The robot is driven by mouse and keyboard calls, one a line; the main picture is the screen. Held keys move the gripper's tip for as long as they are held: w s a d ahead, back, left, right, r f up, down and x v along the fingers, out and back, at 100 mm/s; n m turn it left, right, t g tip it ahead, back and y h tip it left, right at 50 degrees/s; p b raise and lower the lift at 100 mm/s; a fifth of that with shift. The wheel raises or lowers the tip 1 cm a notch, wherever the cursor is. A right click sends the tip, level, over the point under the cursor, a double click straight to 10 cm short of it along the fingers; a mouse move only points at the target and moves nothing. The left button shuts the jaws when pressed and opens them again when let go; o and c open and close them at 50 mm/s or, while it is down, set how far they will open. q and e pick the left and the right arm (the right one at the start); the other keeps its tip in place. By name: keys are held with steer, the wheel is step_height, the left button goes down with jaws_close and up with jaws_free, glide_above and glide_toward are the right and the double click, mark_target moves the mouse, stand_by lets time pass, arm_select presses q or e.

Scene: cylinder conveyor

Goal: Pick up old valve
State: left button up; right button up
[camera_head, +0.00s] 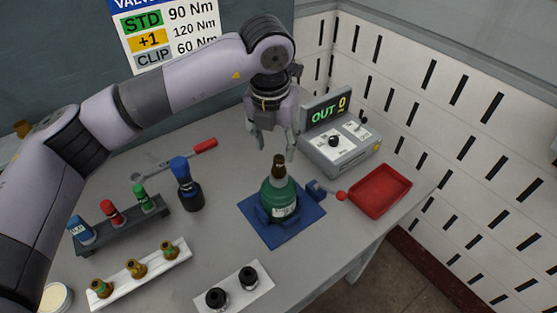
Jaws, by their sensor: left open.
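A green cylinder (279,195) stands upright in a blue clamp base on a blue mat (290,230). A dark brown valve (279,166) sits on its top; I take this as the old valve. My left gripper (275,148) is open and empty, fingers pointing down, just above and behind the valve in the picture. Whether a finger touches the valve cannot be told. Three brass valves (136,268) stand on a white rack at the lower left. My right gripper is not in view.
An empty red tray (379,191) lies right of the mat, near a red-knobbed lever (341,196). A grey device (338,144) reading "OUT 0" stands behind.

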mark_target(279, 158)
arm_select(q)
steer(key=f+p, duration=0.2)
steer(key=f, duration=0.1)
steer(key=f+p, duration=0.1)
steer(key=f, duration=0.1)
steer(key=shift+w+d+p, duration=0.3)
steer(key=shift+w+d, duration=0.05)
steer(key=shift+d, duration=0.05)
steer(key=shift+f, duration=0.3)
steer(key=shift+c, duration=0.6)
jaws_close()
